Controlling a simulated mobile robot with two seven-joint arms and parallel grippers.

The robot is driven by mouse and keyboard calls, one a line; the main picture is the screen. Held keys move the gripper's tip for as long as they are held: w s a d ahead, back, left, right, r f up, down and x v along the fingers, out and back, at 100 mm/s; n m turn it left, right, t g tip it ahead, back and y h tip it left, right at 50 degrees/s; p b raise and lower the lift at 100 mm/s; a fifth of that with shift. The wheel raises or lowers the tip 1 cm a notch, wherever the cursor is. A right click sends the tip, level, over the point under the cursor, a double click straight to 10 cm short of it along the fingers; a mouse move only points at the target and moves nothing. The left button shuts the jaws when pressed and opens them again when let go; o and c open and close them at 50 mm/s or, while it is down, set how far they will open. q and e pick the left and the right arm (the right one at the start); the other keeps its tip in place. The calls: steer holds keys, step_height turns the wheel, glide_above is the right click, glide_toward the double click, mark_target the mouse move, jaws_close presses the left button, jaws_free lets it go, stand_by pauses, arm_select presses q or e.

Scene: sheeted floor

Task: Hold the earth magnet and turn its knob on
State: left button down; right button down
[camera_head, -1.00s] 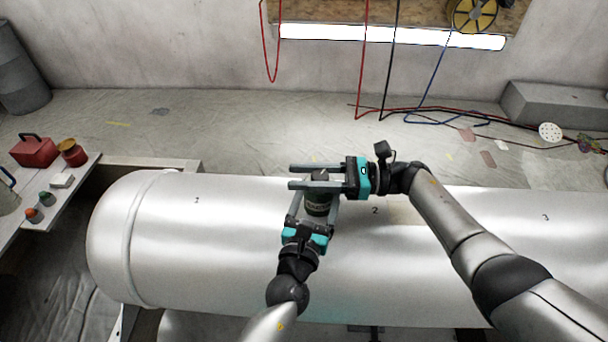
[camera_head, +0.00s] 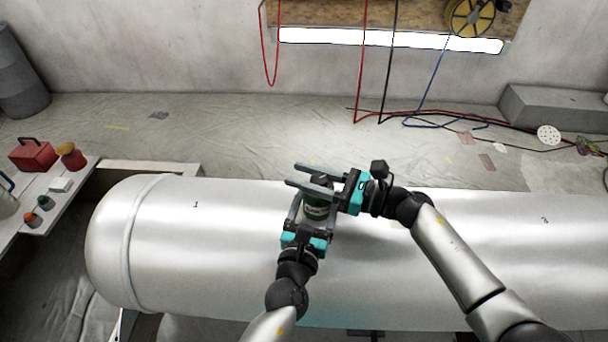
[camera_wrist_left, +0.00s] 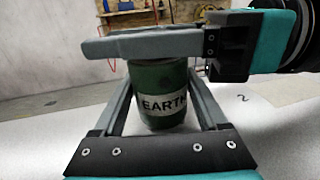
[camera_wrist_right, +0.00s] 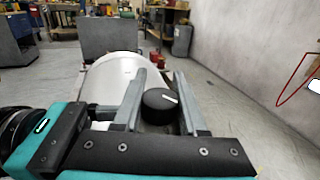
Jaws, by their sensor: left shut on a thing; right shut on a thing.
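The earth magnet (camera_head: 315,211) is a dark green cylinder with a white label reading EARTH, which faces the left wrist view (camera_wrist_left: 162,104). It stands upright on top of the large silver tank (camera_head: 225,235). My left gripper (camera_head: 314,205) is shut on its body, with one finger on each side. The magnet's knob (camera_wrist_right: 160,106) is black and round with a white line on top. My right gripper (camera_head: 293,175) is shut on the knob, its fingers reaching across the magnet's top. In the head view the right gripper's fingers partly cover the knob.
The tank is otherwise clear, with painted numbers 1 (camera_head: 196,204) and 3. A bench (camera_head: 50,210) at left holds a red box (camera_head: 33,155) and several small items. Cables hang at the back wall and lie on the sheeted floor. A grey block (camera_head: 555,107) stands at back right.

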steer(key=shift+f, duration=0.1)
steer(key=shift+c, duration=2.2)
jaws_free()
steer(key=shift+d, duration=0.15)
steer(key=v, duration=1.1)
steer(key=shift+s+d, duration=0.15)
steer(key=shift+d, duration=0.2)
